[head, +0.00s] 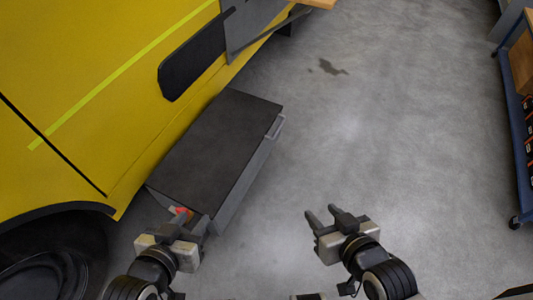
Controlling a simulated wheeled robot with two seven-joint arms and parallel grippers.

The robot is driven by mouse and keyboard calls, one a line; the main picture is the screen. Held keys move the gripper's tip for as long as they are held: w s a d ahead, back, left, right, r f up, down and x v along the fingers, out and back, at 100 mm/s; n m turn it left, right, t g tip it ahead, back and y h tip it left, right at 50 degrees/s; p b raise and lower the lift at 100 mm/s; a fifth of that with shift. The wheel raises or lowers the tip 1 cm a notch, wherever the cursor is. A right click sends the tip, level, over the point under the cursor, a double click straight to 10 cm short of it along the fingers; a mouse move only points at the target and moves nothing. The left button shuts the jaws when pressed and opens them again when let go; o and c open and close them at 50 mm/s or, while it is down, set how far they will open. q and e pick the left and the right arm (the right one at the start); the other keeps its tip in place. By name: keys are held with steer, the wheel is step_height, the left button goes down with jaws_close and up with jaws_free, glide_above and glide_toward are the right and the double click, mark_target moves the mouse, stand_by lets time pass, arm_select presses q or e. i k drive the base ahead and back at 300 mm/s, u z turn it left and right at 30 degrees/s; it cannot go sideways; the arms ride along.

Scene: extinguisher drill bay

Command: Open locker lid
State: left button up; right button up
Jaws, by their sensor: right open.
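The locker (240,190) is a long grey box on the floor against the yellow vehicle. Its flat dark lid (210,145) covers the top and looks shut or nearly so. A pale handle (275,128) shows on the right side towards the far end. My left gripper (189,218) is at the locker's near end, close to the lid's near edge. A small red-orange thing (181,211) shows by its fingertips; I cannot tell what it is or whether it is held. My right gripper (325,213) is open and empty over the floor, right of the locker and apart from it.
The yellow vehicle (110,110) fills the left side, with a wheel (45,275) at lower left. A grey panel (255,25) juts out above the locker's far end. A blue wheeled cart (515,150) stands at the right edge. The concrete floor (400,120) between is clear.

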mark_target(201, 172)
steer(key=z, duration=1.85)
steer(key=i, duration=1.05)
steer(key=u, duration=3.1)
